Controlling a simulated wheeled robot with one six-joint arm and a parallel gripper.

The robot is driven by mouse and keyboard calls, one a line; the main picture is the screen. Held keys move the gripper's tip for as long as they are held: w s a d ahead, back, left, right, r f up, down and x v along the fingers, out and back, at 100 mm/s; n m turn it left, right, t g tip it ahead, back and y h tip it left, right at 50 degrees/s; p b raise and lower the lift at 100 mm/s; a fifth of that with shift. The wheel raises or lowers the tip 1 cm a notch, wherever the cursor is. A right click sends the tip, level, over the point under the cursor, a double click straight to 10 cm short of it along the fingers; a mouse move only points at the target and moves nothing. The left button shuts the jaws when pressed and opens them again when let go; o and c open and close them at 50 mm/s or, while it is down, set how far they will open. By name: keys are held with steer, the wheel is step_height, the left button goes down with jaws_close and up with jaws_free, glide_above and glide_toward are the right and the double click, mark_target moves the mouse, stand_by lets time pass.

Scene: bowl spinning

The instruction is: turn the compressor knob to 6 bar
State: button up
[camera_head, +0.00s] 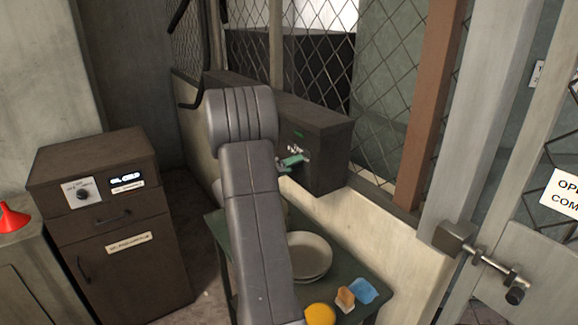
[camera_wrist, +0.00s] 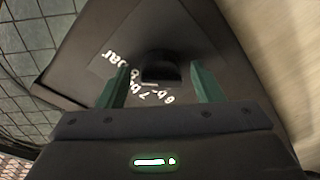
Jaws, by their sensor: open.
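The compressor knob (camera_wrist: 160,68) is a dark, rounded knob on a dark panel in the wrist view. White markings lie beside it, with "bar", a 7 and a 6 partly readable; the knob and the finger cover some of them. I cannot tell the pointer's setting. My gripper (camera_wrist: 158,82) is open, with one green finger on each side of the knob and a visible gap to it. In the head view the panel is on a dark box (camera_head: 328,150) on the low wall, with my gripper (camera_head: 290,162) at its face. My arm hides part of the box.
A green table (camera_head: 345,275) below holds white plates (camera_head: 310,255), a yellow round thing (camera_head: 320,314) and sponges (camera_head: 354,293). A brown cabinet (camera_head: 120,225) with its own dial stands left. A mesh fence (camera_head: 390,60) rises behind; a latched gate (camera_head: 480,262) stands right.

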steer(key=c, duration=0.9)
steer(key=shift+f+n+b, duration=0.1)
steer(key=shift+n+b, duration=0.3)
steer(key=shift+b, duration=0.25)
steer(key=shift+w+a+r+n+g+b, duration=0.15)
steer(key=shift+n+g+b, duration=0.2)
steer(key=shift+n, duration=2.55)
steer(key=shift+d+r+n+g+b, duration=0.15)
steer(key=shift+n+g, duration=0.3)
steer(key=shift+n, duration=2.45)
steer(key=shift+w+a+r+n+g+b, duration=0.15)
steer(key=shift+n+g+b, duration=0.25)
steer(key=shift+n, duration=2.5)
steer(key=shift+s, duration=0.1)
